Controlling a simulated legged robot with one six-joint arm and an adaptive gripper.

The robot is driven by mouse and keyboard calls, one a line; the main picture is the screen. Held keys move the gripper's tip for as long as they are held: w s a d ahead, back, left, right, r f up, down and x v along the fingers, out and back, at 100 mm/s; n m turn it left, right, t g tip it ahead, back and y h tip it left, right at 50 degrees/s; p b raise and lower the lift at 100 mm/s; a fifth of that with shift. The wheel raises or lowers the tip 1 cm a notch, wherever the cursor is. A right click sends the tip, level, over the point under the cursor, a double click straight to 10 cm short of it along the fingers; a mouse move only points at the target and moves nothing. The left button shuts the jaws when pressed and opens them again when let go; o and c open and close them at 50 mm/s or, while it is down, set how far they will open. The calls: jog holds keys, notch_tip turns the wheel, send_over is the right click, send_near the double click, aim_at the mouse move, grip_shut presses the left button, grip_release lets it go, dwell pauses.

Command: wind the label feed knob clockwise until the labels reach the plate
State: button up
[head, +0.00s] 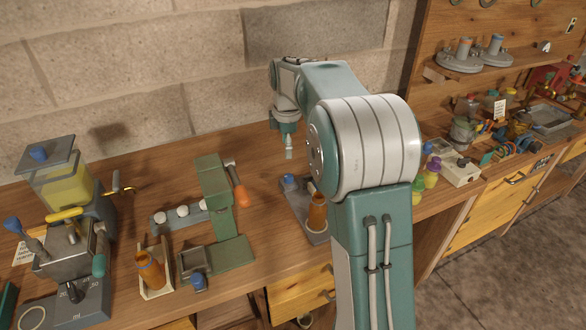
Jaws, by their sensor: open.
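My gripper (289,152) points down in the middle of the head view, above the bench. It looks empty; its fingers are small and partly merge in the picture. Below it lies a grey plate (308,226) with a blue knob (289,181) at its back and an amber bottle (317,213) on it. The gripper is apart from this knob. Another blue knob (198,282) sits at the front of a green bench fixture (215,180) to the left. I cannot tell which knob feeds labels; no label strip is clear. My arm hides the area right of the plate.
An orange-handled tool (240,190) lies beside the green fixture. Left stand a yellow-filled hopper (65,185), a grey device with levers (75,250) and an amber bottle in a tray (150,268). Small coloured bottles (425,178) stand right of my arm. A brick wall is behind.

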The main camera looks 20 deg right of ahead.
aim_at(288, 175)
jog(key=shift+n, duration=0.6)
jog(key=f, duration=0.2)
jog(key=w+f, duration=0.1)
jog(key=f, duration=0.1)
jog(key=w+f, duration=0.1)
jog(key=f, duration=0.1)
jog(key=shift+w, duration=0.1)
jog(key=f, duration=0.1)
jog(key=d+f, duration=0.1)
jog(key=f, duration=0.3)
jog(key=shift+w+d+f, duration=0.15)
jog(key=shift+d+f, duration=0.1)
jog(key=shift+d, duration=0.05)
jog(key=shift+f, duration=0.55)
jog(key=shift+a, duration=0.5)
jog(key=shift+d, duration=0.25)
grip_shut()
